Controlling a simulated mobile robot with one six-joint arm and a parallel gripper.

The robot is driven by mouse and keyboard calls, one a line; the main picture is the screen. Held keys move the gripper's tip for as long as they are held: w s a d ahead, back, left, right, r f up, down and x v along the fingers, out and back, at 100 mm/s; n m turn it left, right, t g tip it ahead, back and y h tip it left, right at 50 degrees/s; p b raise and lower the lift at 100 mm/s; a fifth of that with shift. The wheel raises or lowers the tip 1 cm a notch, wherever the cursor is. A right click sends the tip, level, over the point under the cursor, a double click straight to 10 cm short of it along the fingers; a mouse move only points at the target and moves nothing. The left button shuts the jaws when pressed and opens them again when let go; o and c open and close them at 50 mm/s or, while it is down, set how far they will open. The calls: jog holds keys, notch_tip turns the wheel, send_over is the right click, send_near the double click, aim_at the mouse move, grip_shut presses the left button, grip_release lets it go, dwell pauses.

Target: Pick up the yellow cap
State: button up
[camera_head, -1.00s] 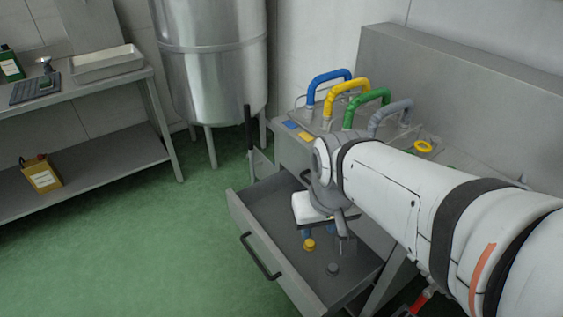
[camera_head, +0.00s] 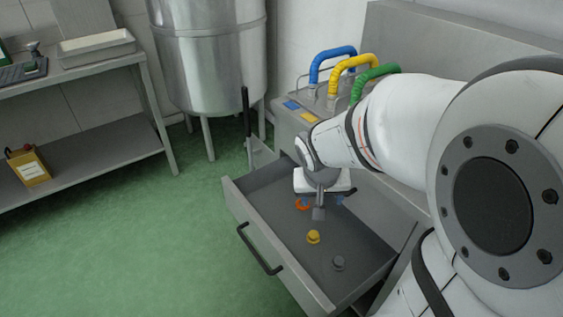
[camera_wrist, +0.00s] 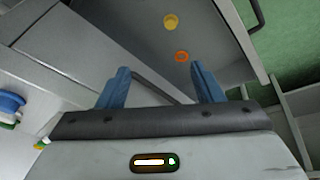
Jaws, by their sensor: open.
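The yellow cap (camera_head: 313,237) lies on the floor of the open drawer, near its middle. It also shows in the wrist view (camera_wrist: 170,21), at the top, beyond my fingertips. My gripper (camera_head: 320,213) is over the back part of the drawer, behind the cap and apart from it. In the wrist view my gripper's two blue fingers (camera_wrist: 159,76) stand wide apart with nothing between them. An orange ring-like cap (camera_head: 302,204) lies in the drawer close to my gripper, and shows just past the fingers in the wrist view (camera_wrist: 182,57).
A grey cap (camera_head: 338,263) lies nearer the drawer's front right corner. The drawer (camera_head: 262,254) has raised walls and a dark handle. Blue, yellow and green hose handles (camera_head: 352,63) stand on the unit behind. A steel tank (camera_head: 210,75) and shelf table (camera_head: 95,150) stand left.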

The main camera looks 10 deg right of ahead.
jog(key=m+b, duration=0.2)
jog(key=b, duration=0.6)
send_over(313, 234)
jog(key=s+a, duration=0.2)
jog(key=s, duration=0.4)
notch_tip(313, 234, down, 18)
jog(key=shift+m+t, duration=0.4)
jog(key=b+x, duration=0.2)
jog(key=x, duration=0.3)
jog(key=a+b+x, duration=0.1)
jog(key=b+x, duration=0.2)
jog(key=x, duration=0.3)
jog(key=b+x, duration=0.2)
jog(key=x, duration=0.4)
jog(key=shift+a+f, duration=0.15)
jog(key=shift+f, duration=0.1)
jog(key=c, duration=1.1)
